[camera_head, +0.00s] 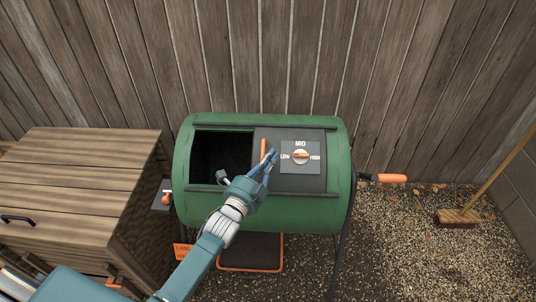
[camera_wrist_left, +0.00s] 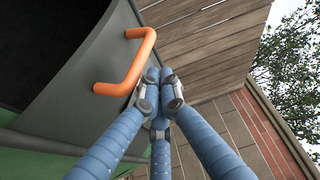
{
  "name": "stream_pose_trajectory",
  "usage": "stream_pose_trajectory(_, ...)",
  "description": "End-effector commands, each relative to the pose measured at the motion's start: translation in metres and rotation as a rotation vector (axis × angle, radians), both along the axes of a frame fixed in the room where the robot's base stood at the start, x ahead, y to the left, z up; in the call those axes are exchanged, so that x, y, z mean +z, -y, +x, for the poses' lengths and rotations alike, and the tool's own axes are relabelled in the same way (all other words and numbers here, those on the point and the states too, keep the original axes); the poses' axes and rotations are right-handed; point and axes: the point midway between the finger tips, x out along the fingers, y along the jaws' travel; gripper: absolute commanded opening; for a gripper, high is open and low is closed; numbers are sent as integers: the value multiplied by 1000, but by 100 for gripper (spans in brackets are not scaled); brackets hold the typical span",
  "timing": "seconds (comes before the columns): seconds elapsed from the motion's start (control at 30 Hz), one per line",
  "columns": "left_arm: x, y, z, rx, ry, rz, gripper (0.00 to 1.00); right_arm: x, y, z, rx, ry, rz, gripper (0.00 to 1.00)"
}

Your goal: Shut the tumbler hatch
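The green tumbler drum (camera_head: 335,215) stands in the middle of the head view. The left part of its opening (camera_head: 215,150) is dark and uncovered. The dark grey hatch panel (camera_head: 318,180) covers the right part. An orange bar handle (camera_head: 263,148) stands at the panel's left edge and shows large in the left wrist view (camera_wrist_left: 132,70). My left gripper (camera_head: 270,158) is just right of the handle, over the panel. In the wrist view its blue fingertips (camera_wrist_left: 160,76) are together, close beside the handle, with nothing between them. Contact with the handle is unclear. My right gripper is out of view.
An orange-gripped crank (camera_head: 390,178) sticks out right. A wooden box (camera_head: 75,180) stands left, a broom (camera_head: 458,217) right, and a plank fence behind.

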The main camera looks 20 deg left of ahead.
Motion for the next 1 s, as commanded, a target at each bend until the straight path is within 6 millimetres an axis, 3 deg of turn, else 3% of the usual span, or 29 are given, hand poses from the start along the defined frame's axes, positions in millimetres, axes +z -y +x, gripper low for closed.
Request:
stream_pose_trajectory(0.57, -2, -11, -3, 1, -1, 2, 0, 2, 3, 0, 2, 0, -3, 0)
stream_pose_trajectory(0.77, -3, -42, -12, 2, -4, 7, 0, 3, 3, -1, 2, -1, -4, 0)
stream_pose_trajectory(1.0, -4, -109, -31, 2, -5, 9, 0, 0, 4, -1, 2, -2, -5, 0)
